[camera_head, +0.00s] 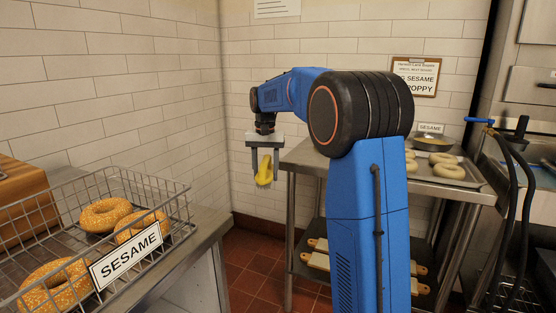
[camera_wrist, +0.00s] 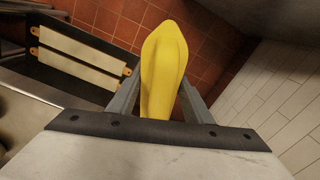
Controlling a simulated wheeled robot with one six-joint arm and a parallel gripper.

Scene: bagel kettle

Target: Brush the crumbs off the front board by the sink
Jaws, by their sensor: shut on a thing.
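My gripper (camera_head: 264,165) is shut on a yellow object (camera_head: 265,171) and holds it in the air, left of the steel table. In the wrist view the yellow object (camera_wrist: 165,68) is smooth, long and rounded at its far end, between my fingers; I cannot tell whether it is a brush. Boards with orange ends (camera_wrist: 78,50) lie on the low shelf under the table, and they also show in the head view (camera_head: 318,262). No crumbs can be made out on them. No sink is clearly visible.
A wire basket (camera_head: 178,186) of sesame bagels with a SESAME sign (camera_head: 126,254) stands on the left counter. The steel table (camera_head: 304,157) bears a tray (camera_head: 469,178) of pale rings and a bowl (camera_head: 433,143). Black hoses (camera_head: 512,215) hang at right. Open red floor lies between the counters.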

